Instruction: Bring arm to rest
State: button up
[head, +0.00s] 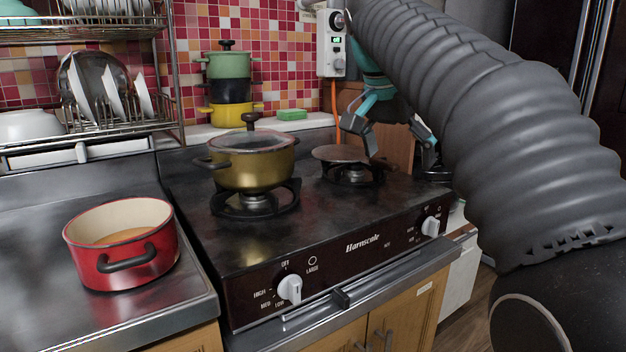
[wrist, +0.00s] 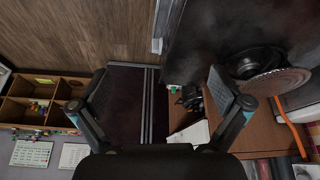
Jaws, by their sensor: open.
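My gripper (head: 402,140) is in the head view above the right end of the stove, at the end of my grey ribbed arm. Its fingers are spread apart with nothing between them. In the wrist view my gripper (wrist: 168,105) also shows open and empty, with the two fingers wide apart. Beyond it are a wooden floor and a dark panel. The arm covers much of the right side of the head view.
The stove (head: 300,222) carries a lidded olive pot (head: 250,168) on the left burner and a flat round lid or pan (head: 340,153) on the right burner. A red pot (head: 122,245) stands on the left counter. A dish rack (head: 100,130) and stacked pots (head: 230,88) stand behind.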

jog(key=s+f+n+t+y, duration=0.1)
jog(key=s+f+n, duration=0.3)
jog(key=s+f, duration=0.7)
jog(key=s+d+f+n+t+y, duration=0.1)
jog(key=s+f+n, duration=0.4)
jog(key=s+f, duration=0.7)
jog(key=shift+d+f+t+y, duration=0.3)
jog(key=shift+f+y, duration=0.3)
jog(key=shift+f, duration=1.9)
